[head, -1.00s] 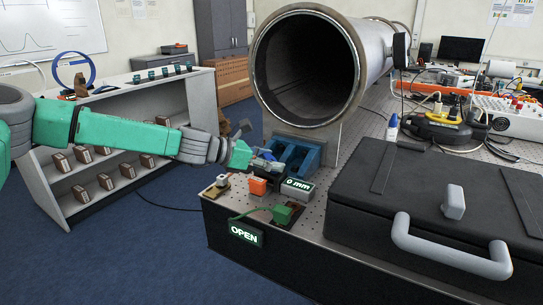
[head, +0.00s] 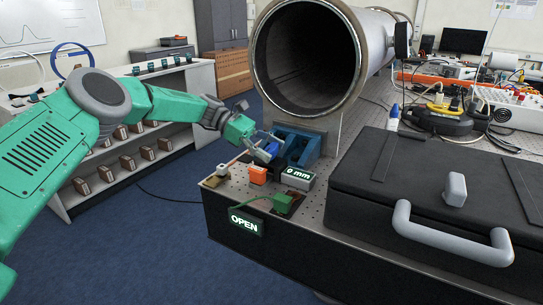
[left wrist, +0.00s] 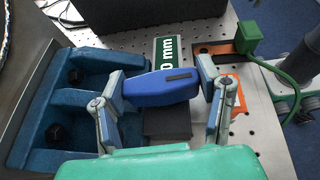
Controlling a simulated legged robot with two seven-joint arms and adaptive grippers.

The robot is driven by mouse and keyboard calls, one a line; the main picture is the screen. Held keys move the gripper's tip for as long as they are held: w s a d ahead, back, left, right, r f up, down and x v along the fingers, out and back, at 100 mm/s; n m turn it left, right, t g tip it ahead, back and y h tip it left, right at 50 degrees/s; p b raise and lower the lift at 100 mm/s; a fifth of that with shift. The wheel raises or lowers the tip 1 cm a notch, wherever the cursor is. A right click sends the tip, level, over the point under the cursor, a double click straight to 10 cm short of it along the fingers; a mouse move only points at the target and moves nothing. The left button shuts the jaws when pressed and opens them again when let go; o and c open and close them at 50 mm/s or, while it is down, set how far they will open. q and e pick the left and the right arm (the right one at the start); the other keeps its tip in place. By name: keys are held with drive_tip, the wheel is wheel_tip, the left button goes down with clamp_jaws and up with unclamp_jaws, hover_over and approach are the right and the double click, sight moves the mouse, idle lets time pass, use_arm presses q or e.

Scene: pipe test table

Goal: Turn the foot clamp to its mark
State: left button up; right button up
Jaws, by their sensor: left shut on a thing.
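My left gripper (head: 262,147) reaches in from the left at the front of the blue pipe foot (head: 298,147). In the left wrist view, its two grey fingers (left wrist: 162,98) are shut on a blue clamp handle (left wrist: 160,88) with a dark bar on top, one finger at each end. A dark block (left wrist: 168,123) lies below the handle. The blue foot (left wrist: 60,95) with dark bolts is left of it in that view. I cannot clearly make out the clamp's mark. My right gripper is in neither view.
An "OPEN" sign (head: 245,221) is on the table's front. The large pipe (head: 350,60) is above; a black case (head: 430,190) stands right.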

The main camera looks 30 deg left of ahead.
sight(270, 146)
use_arm(q)
drive_tip(key=shift+w+m+g+b, duration=0.1)
drive_tip(key=shift+m+g+b, duration=0.5)
drive_tip(key=shift+g, duration=0.1)
drive_tip(key=shift+a+r, duration=0.1)
drive_tip(key=shift+r, duration=0.05)
drive_tip(key=o, duration=1.2)
drive_tip(key=shift+c, duration=0.2)
drive_tip(key=shift+w, duration=0.15)
drive_tip(key=shift+a, duration=0.1)
wheel_tip(270, 146, up, 10)
drive_tip(key=shift+w+f, duration=0.15)
drive_tip(key=shift+f, duration=0.1)
drive_tip(key=shift+f, duration=0.1)
